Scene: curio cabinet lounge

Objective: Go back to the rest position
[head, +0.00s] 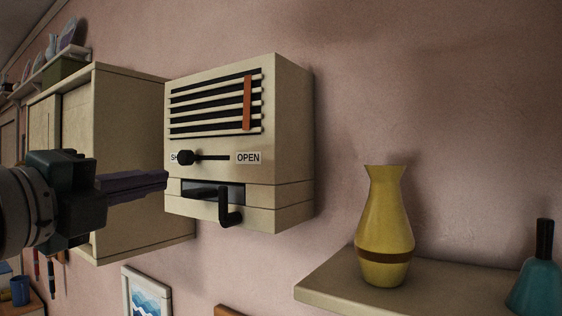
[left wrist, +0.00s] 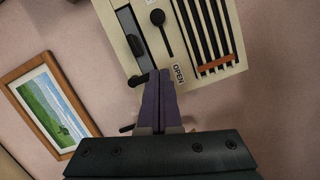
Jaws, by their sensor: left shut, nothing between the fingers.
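My left gripper (head: 165,180) comes in from the left in the head view, with its long purple fingers shut and nothing between them. Its fingertips overlap the lower left front of a cream wall box (head: 292,140); whether they touch it, I cannot tell. In the left wrist view the shut fingers (left wrist: 160,85) point at the box's front (left wrist: 115,45). The box has dark slats, an orange bar (head: 247,103), a black slider knob (head: 185,157) at the left beside a partly hidden label, and an OPEN label (head: 248,158) at the right. My right gripper is not in view.
A cream cabinet (head: 115,150) hangs left of the box. A yellow vase (head: 385,235) and a teal bell (head: 537,285) stand on a shelf (head: 325,287) at the lower right. A black crank handle (head: 231,208) sticks out below. A framed picture (left wrist: 50,105) hangs nearby.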

